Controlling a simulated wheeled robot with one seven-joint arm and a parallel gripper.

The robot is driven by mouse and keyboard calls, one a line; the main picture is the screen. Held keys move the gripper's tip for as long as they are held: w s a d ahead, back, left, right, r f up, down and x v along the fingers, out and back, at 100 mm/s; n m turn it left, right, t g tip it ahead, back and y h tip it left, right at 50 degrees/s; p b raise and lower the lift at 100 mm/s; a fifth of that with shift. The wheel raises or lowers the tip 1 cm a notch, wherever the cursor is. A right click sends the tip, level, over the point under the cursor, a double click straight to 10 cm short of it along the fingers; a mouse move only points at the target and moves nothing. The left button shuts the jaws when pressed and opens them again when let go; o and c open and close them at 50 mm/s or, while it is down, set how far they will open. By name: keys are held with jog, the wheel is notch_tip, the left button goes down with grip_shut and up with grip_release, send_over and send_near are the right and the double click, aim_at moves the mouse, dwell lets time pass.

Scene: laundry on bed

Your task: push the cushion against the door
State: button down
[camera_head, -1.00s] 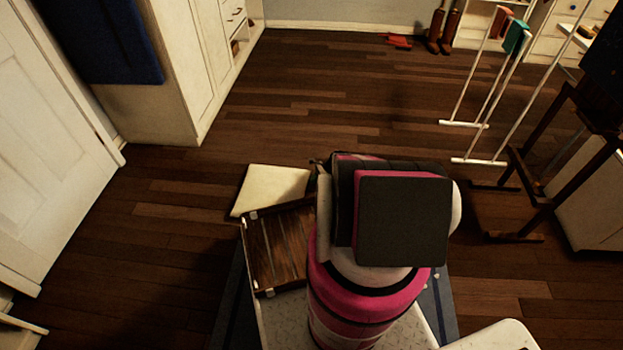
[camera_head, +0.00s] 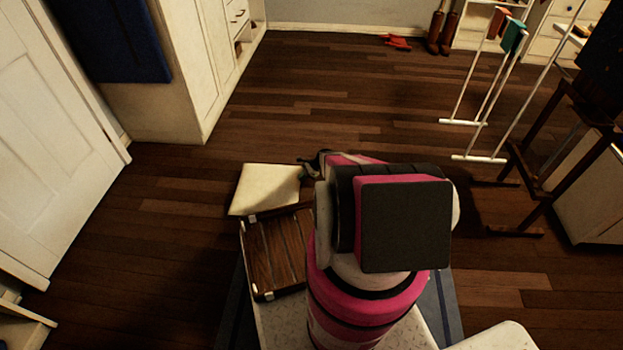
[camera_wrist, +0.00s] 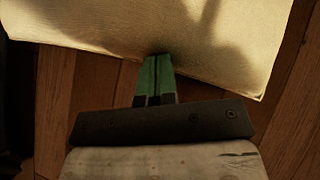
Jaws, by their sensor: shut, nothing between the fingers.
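The cushion (camera_head: 266,189) is a flat, cream square lying on the wooden floor, just beyond the front of my base in the head view. In the wrist view the cushion (camera_wrist: 200,35) fills the top of the picture. My gripper (camera_wrist: 155,62) has its green fingertips together and empty, right at the cushion's near edge; they seem to touch it or overlap it slightly, I cannot tell which. The white panelled door (camera_head: 50,150) stands shut at the left, apart from the cushion with bare floor between.
A slatted wooden tray (camera_head: 275,252) is close below the cushion. A white cabinet (camera_head: 165,90) with a blue cloth (camera_head: 110,40) stands beyond the door. A white drying rack (camera_head: 480,120) and a dark easel (camera_head: 545,160) are at the right. The floor between cushion and door is clear.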

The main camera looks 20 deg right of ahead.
jog(key=a, duration=8.4)
jog(key=shift+a+f, duration=0.15)
jog(key=shift+a, duration=0.6)
